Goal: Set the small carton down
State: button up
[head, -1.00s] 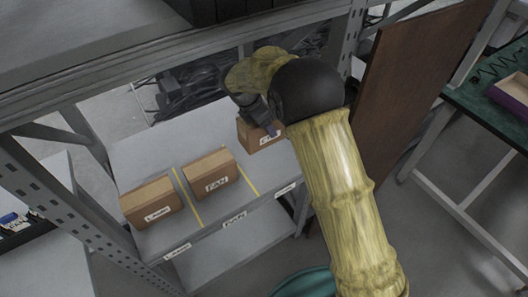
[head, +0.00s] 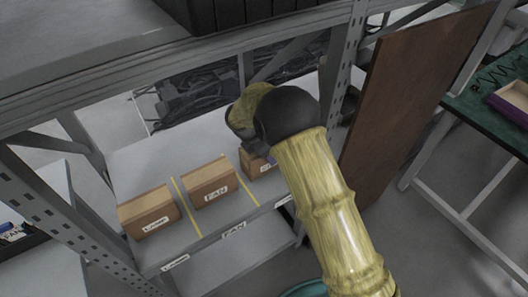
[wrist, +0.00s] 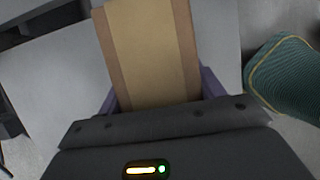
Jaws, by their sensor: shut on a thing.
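The small carton (head: 251,165) is a brown box with a white label, at the right end of the shelf (head: 151,160) in the head view, beyond the right yellow line. My arm hides its right part. In the wrist view the carton (wrist: 150,45) shows its taped tan face between the two purple fingers. My gripper (wrist: 160,92) is shut on it. I cannot tell whether its underside touches the shelf.
Two similar labelled cartons stand to the left: the FAN carton (head: 209,184) between the yellow lines and another carton (head: 148,212) at the far left. A shelf upright (head: 338,75) and a brown board (head: 408,90) are close on the right. A teal bin (head: 303,290) is below.

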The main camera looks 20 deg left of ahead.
jog(key=shift+s+a+r, duration=0.1)
jog(key=shift+s, duration=0.15)
jog(key=o, duration=1.4)
jog(key=shift+w, duration=0.1)
jog(key=p+v, duration=0.1)
jog(key=v, duration=1.1)
